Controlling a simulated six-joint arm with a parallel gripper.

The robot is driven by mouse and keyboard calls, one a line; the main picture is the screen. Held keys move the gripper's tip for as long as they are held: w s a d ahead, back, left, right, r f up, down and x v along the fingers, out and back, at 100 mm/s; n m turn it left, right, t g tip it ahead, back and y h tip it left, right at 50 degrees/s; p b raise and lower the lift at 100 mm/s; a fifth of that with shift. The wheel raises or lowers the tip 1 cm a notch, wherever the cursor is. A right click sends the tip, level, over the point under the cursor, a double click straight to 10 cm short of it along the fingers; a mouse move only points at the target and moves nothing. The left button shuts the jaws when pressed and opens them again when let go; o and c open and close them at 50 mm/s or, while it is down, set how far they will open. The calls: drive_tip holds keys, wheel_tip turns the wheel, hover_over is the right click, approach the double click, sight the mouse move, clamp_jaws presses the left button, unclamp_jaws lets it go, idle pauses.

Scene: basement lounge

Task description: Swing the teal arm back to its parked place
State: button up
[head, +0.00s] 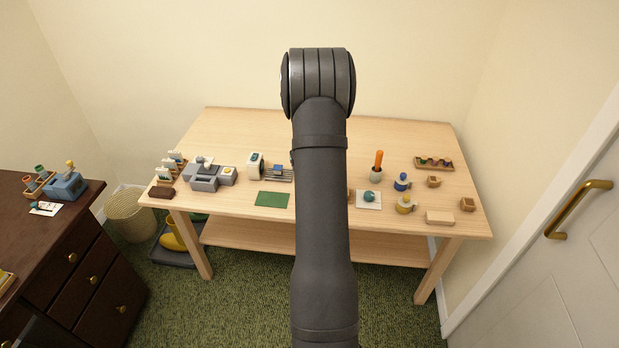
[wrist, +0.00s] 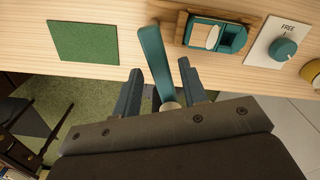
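In the wrist view the teal arm (wrist: 152,45) is a flat bar. It runs from the wooden base's left end out past the table's front edge, with a pale round knob at its near end. My gripper (wrist: 159,68) has its two dark blue fingers spread on either side of the bar, with a gap showing on each side. The bar's base is a wooden block (wrist: 181,28) carrying a teal part with a pale rocker. In the head view my own arm hides the teal arm and my gripper.
A card marked FREE with a teal knob (wrist: 283,48) lies right of the base. A green mat (wrist: 83,40) lies to the left. In the head view several small devices and cups stand on the table (head: 235,125). A white door (head: 560,250) is at the right.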

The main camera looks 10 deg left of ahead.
drive_tip(key=shift+r, duration=0.1)
wheel_tip(320, 180, up, 17)
idle(0.7)
drive_tip(key=shift+r, duration=0.1)
